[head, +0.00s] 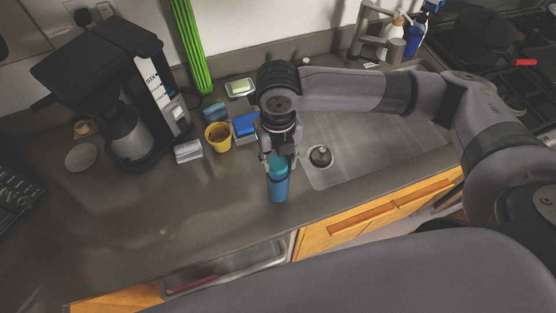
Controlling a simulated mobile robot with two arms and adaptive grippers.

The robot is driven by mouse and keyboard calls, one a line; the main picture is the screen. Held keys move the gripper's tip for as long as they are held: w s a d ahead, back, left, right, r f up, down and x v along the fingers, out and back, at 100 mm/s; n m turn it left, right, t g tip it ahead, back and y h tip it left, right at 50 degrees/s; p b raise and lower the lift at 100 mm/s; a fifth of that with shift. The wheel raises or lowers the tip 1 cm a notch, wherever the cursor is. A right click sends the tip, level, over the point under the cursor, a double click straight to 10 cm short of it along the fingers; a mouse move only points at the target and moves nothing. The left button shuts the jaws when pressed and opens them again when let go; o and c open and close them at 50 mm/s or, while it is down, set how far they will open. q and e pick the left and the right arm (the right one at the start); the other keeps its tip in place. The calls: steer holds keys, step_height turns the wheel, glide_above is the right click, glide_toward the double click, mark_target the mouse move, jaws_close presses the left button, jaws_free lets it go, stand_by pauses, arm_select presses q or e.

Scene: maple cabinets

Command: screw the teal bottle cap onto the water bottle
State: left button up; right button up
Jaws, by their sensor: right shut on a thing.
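The blue water bottle (278,190) stands upright on the dark counter, just left of the sink. The teal cap (277,163) shows at the top of the bottle, between the fingers of my right gripper (278,160). My right gripper points down over the bottle and is shut on the cap. The cap looks in line with the bottle, but I cannot tell whether it is seated on the neck. The fingers partly hide the cap. My left gripper is not in view.
A yellow cup (217,138), a blue sponge box (244,126) and a grey-white block (188,151) stand behind and left of the bottle. A coffee machine (150,80) is farther left. The sink (375,135) lies right. The counter's front left is clear.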

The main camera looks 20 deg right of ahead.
steer(key=m, duration=0.6)
steer(key=shift+f, duration=0.15)
stand_by(0.3)
steer(key=shift+m, duration=0.5)
steer(key=m, duration=0.4)
steer(key=shift+f, duration=0.1)
steer(key=shift+m, duration=0.5)
steer(key=shift+s, duration=0.1)
steer(key=m, duration=0.3)
steer(key=shift+f, duration=0.15)
steer(key=m, duration=0.3)
